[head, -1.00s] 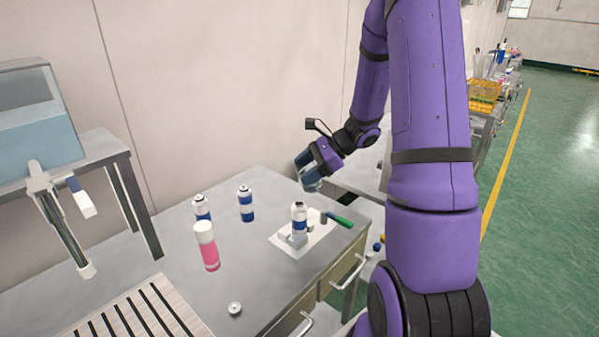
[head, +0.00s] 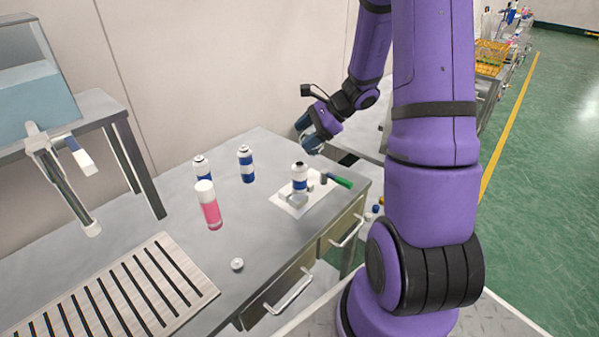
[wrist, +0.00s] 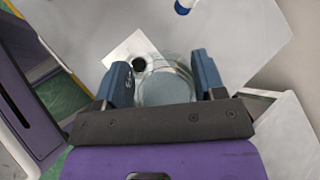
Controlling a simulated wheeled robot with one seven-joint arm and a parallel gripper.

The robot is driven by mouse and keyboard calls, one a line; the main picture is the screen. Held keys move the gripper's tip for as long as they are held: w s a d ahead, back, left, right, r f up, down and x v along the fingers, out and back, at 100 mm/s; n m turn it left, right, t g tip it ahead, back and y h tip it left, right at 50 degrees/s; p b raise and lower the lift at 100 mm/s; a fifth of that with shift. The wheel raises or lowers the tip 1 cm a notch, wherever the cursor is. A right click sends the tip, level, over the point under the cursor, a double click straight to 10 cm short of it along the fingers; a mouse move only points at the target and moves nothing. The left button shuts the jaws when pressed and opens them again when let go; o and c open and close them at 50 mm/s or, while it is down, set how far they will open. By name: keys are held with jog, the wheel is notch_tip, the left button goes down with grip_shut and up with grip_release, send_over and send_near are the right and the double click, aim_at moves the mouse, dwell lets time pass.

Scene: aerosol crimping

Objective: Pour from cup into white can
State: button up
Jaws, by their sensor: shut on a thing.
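My gripper (head: 306,137) is shut on a clear glass cup (wrist: 166,84), held between its two blue fingers in the wrist view. The cup holds pale grey-blue liquid; whether any leaves it cannot be told. The white can (head: 300,179), with a blue band and dark top, stands upright in a small holder on a white plate (head: 290,206). My gripper is above and behind the can in the head view, apart from it. In the wrist view the can's dark round top (wrist: 139,64) shows just left of the cup's rim.
Two more blue-and-white cans (head: 246,165) (head: 202,168) and a pink bottle with a white cap (head: 209,205) stand to the left. A green-handled tool (head: 338,181) lies right of the can. A small cap (head: 237,264) and a slatted rack (head: 125,290) are nearer.

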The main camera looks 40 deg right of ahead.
dwell(0.4)
jog(key=shift+f+h, duration=0.6)
jog(key=shift+h, duration=0.2)
jog(key=shift+a, duration=0.1)
jog(key=shift+f+n+h, duration=0.3)
jog(key=shift+n+h, duration=0.2)
jog(key=shift+h, duration=0.2)
jog(key=shift+a, duration=0.1)
jog(key=shift+f+t+h, duration=0.2)
jog(key=shift+t+h, duration=0.1)
jog(key=shift+h, duration=0.4)
jog(key=shift+a+n, duration=0.1)
jog(key=shift+n, duration=0.2)
